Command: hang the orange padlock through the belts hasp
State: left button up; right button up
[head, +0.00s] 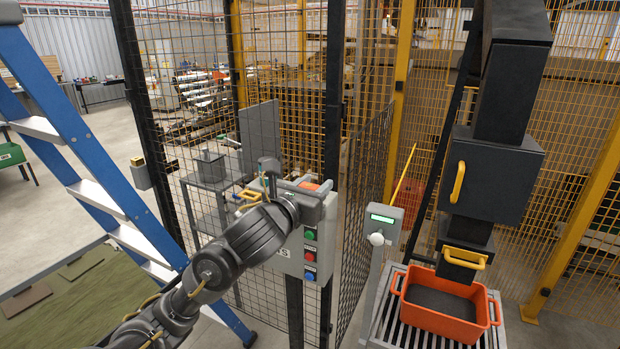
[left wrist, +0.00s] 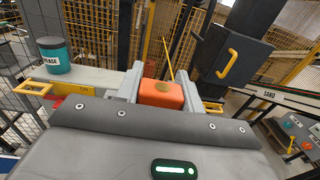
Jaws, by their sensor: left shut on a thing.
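My left gripper (head: 311,186) is at the top of a light grey control box (head: 290,262), shut on the orange padlock (head: 308,186). My right gripper is not in view.
A can marked GREASE (left wrist: 55,55) stands on the box top, left of the gripper. Green, red and blue buttons (head: 310,254) are on the box front. Mesh fence surrounds it. A grey post with a green display (head: 381,219) and an orange crate (head: 402,291) are to the right.

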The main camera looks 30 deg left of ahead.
pick_arm(q)
jog(key=s+d+f+m+g+h+b, duration=0.1)
jog(key=s+f+h, duration=0.3)
jog(key=f, duration=0.9)
jog(key=s+d+f+m+g+h+b, duration=0.1)
jog(key=s+f+m+h+b, duration=0.3)
jog(key=s+f, duration=0.5)
notch_tip(320, 180, down, 5)
jog(key=shift+d+r, duration=0.15)
jog(key=shift+d, duration=0.75)
